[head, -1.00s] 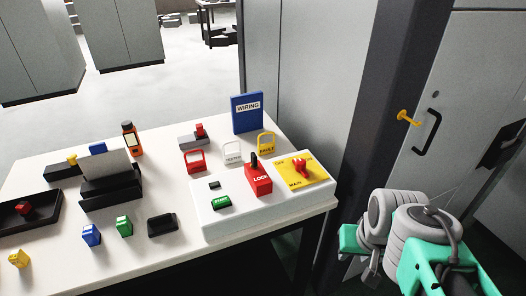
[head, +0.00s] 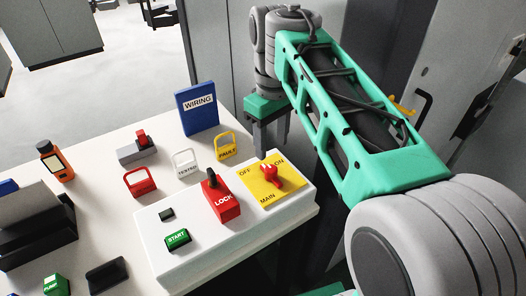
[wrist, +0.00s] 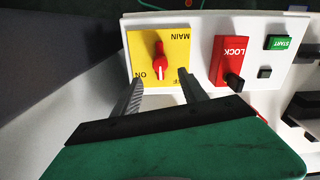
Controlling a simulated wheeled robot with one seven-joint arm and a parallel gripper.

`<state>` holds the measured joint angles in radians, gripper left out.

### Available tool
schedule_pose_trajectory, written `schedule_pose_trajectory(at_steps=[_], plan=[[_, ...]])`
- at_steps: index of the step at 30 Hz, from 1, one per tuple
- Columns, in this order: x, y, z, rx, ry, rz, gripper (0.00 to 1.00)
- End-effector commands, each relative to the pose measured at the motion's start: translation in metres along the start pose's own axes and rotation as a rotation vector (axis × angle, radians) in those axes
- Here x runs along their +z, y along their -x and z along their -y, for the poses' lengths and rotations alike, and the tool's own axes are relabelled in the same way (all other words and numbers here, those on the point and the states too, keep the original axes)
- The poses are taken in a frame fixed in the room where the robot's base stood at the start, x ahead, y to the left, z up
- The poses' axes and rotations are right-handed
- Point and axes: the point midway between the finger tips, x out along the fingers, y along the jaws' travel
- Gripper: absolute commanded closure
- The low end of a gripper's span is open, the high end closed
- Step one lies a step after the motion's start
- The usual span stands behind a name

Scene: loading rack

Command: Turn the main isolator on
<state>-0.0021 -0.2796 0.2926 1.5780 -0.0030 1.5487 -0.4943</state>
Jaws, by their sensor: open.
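The main isolator is a red knob (head: 268,174) on a yellow plate (head: 266,198) marked OFF, ON and MAIN, at the right of a white panel box (head: 200,250). In the wrist view the knob (wrist: 159,50) stands upright in the picture with a pale mark at its lower end; I cannot tell which label it points to. My gripper (head: 268,133) is open and empty, pointing down beyond the box in the head view. In the wrist view its fingertips (wrist: 160,77) flank the space just below the knob, apart from it.
A red LOCK block (head: 223,204) with a black lever stands left of the plate. A green START button (head: 177,238) is further left. FAULT (head: 227,146), TESTED (head: 186,163) and red (head: 141,183) tags and a blue WIRING binder (head: 196,110) stand behind. A cabinet is at right.

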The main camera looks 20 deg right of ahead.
Motion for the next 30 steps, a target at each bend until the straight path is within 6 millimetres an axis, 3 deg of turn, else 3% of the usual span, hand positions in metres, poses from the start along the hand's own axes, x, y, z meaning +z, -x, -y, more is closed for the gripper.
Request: schedule_pose_trajectory(at_steps=[4,12,15,23,30], plan=[[-0.002,-0.011,0.002,-0.003,0.015,0.006,0.5],[-0.002,-0.062,0.003,-0.003,0.017,0.005,0.5],[-0.002,-0.071,0.003,-0.002,0.016,0.003,0.5],[-0.002,-0.075,0.002,-0.001,0.013,0.001,0.5],[-0.002,-0.075,0.001,-0.001,0.011,0.001,0.68]])
